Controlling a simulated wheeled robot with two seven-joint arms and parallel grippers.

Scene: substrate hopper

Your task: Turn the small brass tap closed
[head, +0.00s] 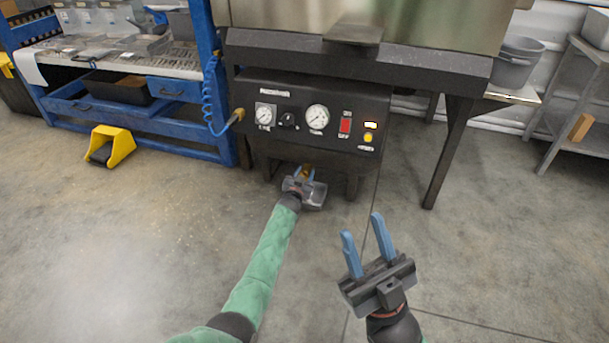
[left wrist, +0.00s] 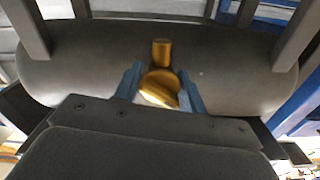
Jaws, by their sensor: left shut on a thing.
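The small brass tap (left wrist: 161,82) sits on the underside of a grey rounded tank (left wrist: 85,72) in the left wrist view. My left gripper (left wrist: 160,88) has its blue fingers on both sides of the tap and is shut on it. In the head view my left gripper (head: 304,174) reaches under the black control panel, with a bit of the brass tap (head: 306,170) showing between its fingers. The exact angle of the tap's handle is hard to tell. My right gripper (head: 367,246) is open and empty above the floor, to the right.
The black control panel (head: 290,140) with gauges and a red switch (head: 345,126) hangs just above my left gripper. A blue workbench (head: 160,135) and a yellow pedal (head: 112,143) stand at left. A table leg (head: 447,155) stands at right. The front floor is clear.

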